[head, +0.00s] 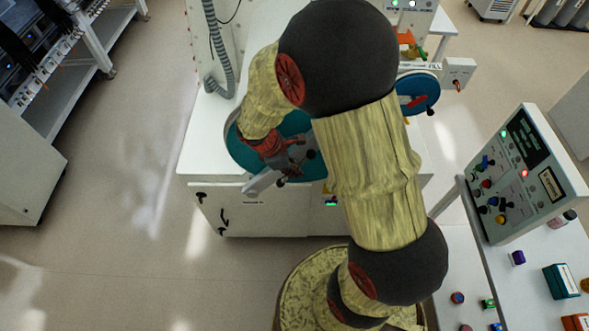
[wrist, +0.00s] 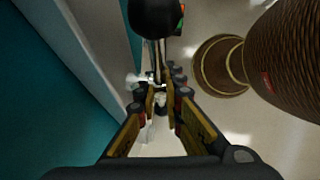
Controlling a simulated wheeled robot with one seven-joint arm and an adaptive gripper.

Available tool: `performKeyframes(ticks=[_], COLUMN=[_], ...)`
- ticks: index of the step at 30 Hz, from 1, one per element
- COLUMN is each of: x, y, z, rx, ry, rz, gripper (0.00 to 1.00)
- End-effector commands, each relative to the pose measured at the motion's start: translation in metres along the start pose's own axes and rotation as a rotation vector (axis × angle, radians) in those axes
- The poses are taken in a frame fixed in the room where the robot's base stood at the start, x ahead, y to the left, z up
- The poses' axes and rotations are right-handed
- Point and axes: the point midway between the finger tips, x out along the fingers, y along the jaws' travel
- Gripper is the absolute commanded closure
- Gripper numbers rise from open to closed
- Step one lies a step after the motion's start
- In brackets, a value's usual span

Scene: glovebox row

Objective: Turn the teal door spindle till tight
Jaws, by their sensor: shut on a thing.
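My gripper (head: 292,162) is at the right part of the door, beside this bar. In the wrist view my gripper (wrist: 160,98) has its fingers close together around a narrow pale part of the spindle (wrist: 160,104). The exact contact is small and hard to see. A teal surface (wrist: 40,95) fills the left of the wrist view.
A smaller blue door (head: 425,84) with a red handle is to the right, behind my arm. A control panel (head: 520,185) with coloured knobs and a white table (head: 545,260) stand at the right. Floor (head: 120,190) is clear at the left.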

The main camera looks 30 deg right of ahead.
Motion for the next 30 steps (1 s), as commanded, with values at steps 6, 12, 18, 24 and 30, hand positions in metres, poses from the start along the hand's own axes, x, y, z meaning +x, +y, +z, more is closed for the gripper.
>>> performKeyframes(ticks=[6, 12, 18, 24, 30], x=[-0.0005, -0.0016, -0.0037, -0.0022, -0.0002], y=[0.0006, -0.0002, -0.0014, -0.0008, -0.0002], z=[-0.0002, 0.0015, 0.0028, 0.0013, -0.0001], rx=[0.001, 0.009, 0.031, 0.042, 0.045], ry=[0.001, 0.038, 0.173, 0.253, 0.271], rz=[0.001, 0.001, 0.013, 0.027, 0.034], gripper=[1.0, 1.0, 1.0, 1.0, 1.0])
